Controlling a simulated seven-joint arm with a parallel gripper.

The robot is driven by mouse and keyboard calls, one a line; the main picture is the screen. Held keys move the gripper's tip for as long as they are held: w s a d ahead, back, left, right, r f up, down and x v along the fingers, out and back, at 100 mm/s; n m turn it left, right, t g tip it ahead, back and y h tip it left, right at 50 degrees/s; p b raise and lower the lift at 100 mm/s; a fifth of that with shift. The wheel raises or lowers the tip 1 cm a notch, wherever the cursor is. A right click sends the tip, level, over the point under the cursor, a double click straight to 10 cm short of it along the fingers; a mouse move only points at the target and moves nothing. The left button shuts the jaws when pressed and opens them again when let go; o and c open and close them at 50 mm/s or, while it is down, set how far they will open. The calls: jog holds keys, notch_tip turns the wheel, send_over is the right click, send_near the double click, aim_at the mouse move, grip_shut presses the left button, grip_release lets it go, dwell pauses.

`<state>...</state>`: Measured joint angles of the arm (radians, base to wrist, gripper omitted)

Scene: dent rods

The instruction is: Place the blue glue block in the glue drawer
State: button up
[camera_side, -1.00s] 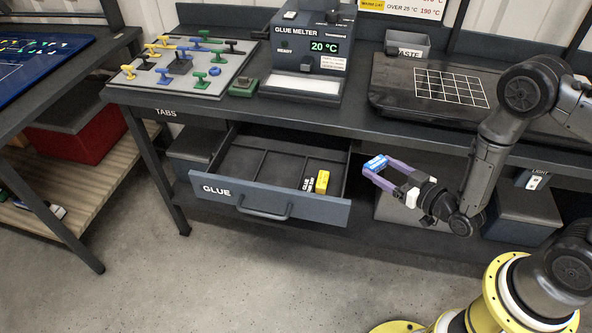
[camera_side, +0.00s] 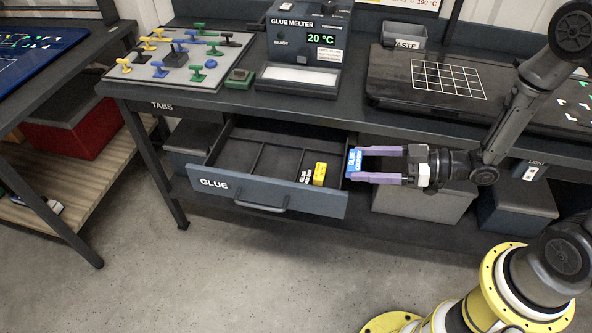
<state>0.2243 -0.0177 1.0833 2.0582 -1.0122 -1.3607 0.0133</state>
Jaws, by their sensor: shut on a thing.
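My gripper (camera_side: 357,164) has purple fingers and is shut on the blue glue block (camera_side: 353,162), which has a white-lettered label. It holds the block at the right end of the open drawer marked GLUE (camera_side: 213,183); how high above the drawer's rim is hard to tell. The drawer is pulled out below the bench and has dividers making several compartments. A yellow block (camera_side: 320,174) stands in the right part of the drawer, beside a black-and-white labelled piece (camera_side: 305,173). The left compartments look empty.
Above the drawer, the bench holds the glue melter (camera_side: 303,45), reading 20 °C, a board of coloured tabs (camera_side: 178,60) and a dark mat with a white grid (camera_side: 447,80). Grey bins (camera_side: 420,200) stand under the bench at right. The floor in front is clear.

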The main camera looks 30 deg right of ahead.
jog(key=w+a+f, duration=0.3)
jog(key=w+f, duration=0.1)
jog(key=w, duration=0.3)
send_over(317, 179)
notch_tip(317, 179, down, 5)
jog(key=shift+s+r, duration=0.1)
jog(key=shift+s, duration=0.05)
jog(key=shift+w+a+f, duration=0.1)
jog(key=shift+f, duration=0.8)
jog(key=shift+w+a+f, duration=0.1)
jog(key=shift+f, duration=0.75)
jog(key=shift+f, duration=0.1)
jog(key=o, duration=1.2)
jog(key=shift+d, duration=0.15)
jog(key=v, duration=1.2)
